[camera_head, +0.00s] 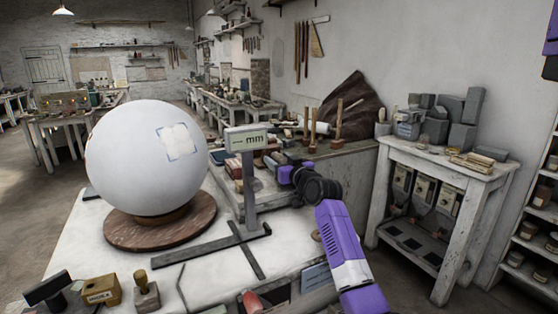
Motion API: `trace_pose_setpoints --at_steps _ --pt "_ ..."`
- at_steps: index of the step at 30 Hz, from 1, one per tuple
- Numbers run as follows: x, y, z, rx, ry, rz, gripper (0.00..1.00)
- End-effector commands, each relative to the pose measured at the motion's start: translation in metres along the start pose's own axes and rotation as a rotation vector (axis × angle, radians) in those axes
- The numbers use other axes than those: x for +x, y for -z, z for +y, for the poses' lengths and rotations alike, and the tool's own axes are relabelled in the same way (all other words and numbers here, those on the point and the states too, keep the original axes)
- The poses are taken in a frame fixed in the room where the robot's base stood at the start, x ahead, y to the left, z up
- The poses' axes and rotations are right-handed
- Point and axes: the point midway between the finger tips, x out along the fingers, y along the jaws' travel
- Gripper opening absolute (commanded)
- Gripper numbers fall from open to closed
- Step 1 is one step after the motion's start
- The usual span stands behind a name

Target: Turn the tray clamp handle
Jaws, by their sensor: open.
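My purple and black arm reaches up from the bottom right to the cluttered far end of the white bench (185,262). My gripper (273,166) is at its tip, small in view and open, among small tools and blocks just right of the grey post of the "mm" display (246,139). I cannot pick out the tray clamp handle with certainty. My gripper and wrist hide part of that area, and I cannot tell whether the gripper touches anything.
A large white sphere (146,158) rests on a round brown wooden base (160,228) at left. Wooden-handled tools (146,291) stand at the front left. A grey stand (440,166) with blocks is at right. Open floor lies left of the bench.

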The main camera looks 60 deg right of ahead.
Motion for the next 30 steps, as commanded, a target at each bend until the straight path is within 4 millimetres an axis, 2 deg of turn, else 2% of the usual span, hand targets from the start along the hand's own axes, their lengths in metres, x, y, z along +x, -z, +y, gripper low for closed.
trace_pose_setpoints --at_steps 4,5,12,13,17,24,30 --pt "-0.0001 -0.0001 -0.0001 0.000 0.000 0.000 0.54" --pt "-0.0001 -0.0001 -0.0002 0.000 0.000 0.000 0.50" --pt "-0.0002 -0.0002 -0.0001 0.000 0.000 0.000 0.03" --pt "-0.0002 -0.0002 -0.0001 0.000 0.000 0.000 0.00" --pt "-0.0002 -0.0004 -0.0005 0.018 0.001 0.000 0.00" --pt "-0.0001 -0.0003 -0.0015 0.219 0.001 -0.001 0.00" --pt "-0.0003 -0.0004 -0.0005 0.271 0.000 -0.001 0.00"
